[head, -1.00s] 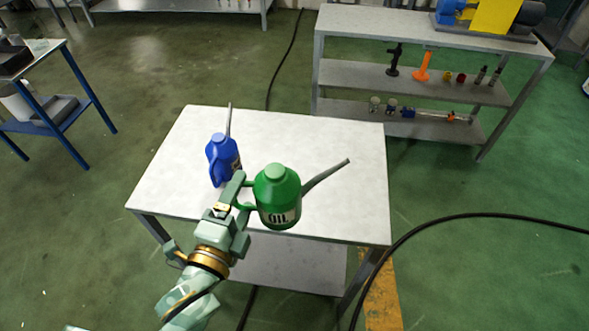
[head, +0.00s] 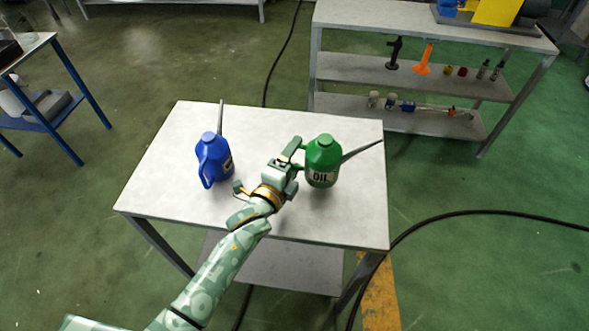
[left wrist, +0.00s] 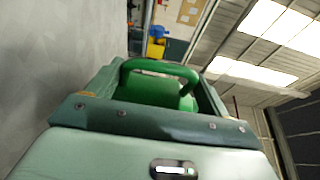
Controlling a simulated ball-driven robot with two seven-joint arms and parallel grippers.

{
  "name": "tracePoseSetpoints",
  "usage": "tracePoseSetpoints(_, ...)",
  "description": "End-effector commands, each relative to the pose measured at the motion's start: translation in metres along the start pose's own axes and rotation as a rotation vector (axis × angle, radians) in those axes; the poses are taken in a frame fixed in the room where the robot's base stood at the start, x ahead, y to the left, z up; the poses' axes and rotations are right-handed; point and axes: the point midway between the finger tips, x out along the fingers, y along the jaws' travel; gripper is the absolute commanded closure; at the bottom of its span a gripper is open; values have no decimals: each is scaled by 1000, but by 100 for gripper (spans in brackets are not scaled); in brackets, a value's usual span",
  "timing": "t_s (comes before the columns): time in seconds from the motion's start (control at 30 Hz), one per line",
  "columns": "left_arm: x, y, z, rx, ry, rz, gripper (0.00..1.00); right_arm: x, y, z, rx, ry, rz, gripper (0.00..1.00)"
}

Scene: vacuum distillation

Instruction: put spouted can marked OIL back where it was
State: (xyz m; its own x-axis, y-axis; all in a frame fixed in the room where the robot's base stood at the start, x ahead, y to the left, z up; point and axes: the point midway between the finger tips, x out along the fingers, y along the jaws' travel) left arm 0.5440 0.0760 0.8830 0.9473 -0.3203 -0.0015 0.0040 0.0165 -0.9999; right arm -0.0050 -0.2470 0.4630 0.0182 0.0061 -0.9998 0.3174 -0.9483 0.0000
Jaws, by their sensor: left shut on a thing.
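The green spouted can marked OIL (head: 323,163) is upright over the right part of the white table (head: 270,218), its spout pointing right and slightly up. I cannot tell whether its base touches the tabletop. My left gripper (head: 298,157) is at its left side, shut on its handle. In the left wrist view the green handle (left wrist: 165,68) shows between the fingers, with the can's body behind it. My right gripper is in neither view.
A blue spouted can (head: 213,160) stands on the table to the left of my gripper. A grey shelf unit (head: 430,75) with several small items is behind at the right. A black cable (head: 480,213) runs over the floor. The table's back middle is clear.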

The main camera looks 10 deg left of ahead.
Motion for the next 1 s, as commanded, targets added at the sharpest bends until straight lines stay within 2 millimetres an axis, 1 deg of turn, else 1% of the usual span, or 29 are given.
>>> tracePoseSetpoints(0.07,4,3,1,-3,0,-5,61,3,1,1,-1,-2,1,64)
tracePoseSetpoints(0.13,10,11,2,-5,0,-5,61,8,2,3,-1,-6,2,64)
tracePoseSetpoints(0.2,9,26,2,-6,0,-1,61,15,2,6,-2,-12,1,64)
tracePoseSetpoints(0.3,8,39,1,-6,0,-2,61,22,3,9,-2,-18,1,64)
tracePoseSetpoints(0.53,8,36,2,-4,0,-7,61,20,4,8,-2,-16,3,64)
tracePoseSetpoints(0.7,8,41,1,-5,0,-6,61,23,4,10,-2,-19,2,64)
tracePoseSetpoints(0.73,8,42,2,-2,-1,-1,15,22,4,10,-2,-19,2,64)
tracePoseSetpoints(0.77,8,42,2,-2,-1,-1,11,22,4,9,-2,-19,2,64)
tracePoseSetpoints(1.0,8,42,2,-1,0,0,11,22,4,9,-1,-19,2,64)
